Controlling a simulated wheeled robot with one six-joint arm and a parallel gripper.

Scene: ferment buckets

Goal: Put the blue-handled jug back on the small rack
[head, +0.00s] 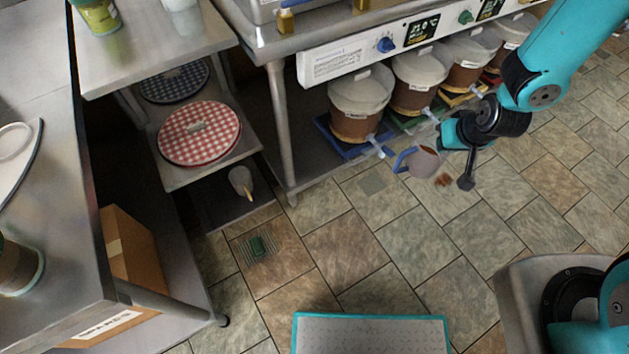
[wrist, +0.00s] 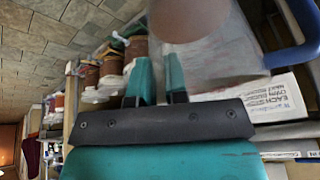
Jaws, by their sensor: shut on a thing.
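The blue-handled jug (head: 424,165) is a greyish cup with brown inside, held above the floor in front of the buckets. Its blue handle (head: 403,160) points left. My gripper (head: 441,149) is shut on the jug's side away from the handle, though the exact contact is hard to see. In the wrist view the jug (wrist: 225,55) is large, pale and blurred beside my fingers (wrist: 160,80), with its blue handle (wrist: 295,52) at the right. A low shelf unit (head: 213,178) stands left of the bench leg and may be the small rack; I cannot tell for sure.
Several lidded brown buckets (head: 358,105) with taps stand under the steel bench on coloured trays. A pale cup (head: 240,180) stands on the low bottom shelf. A brown spill (head: 443,180) shows near the jug. A floor drain (head: 268,248) holds a green item.

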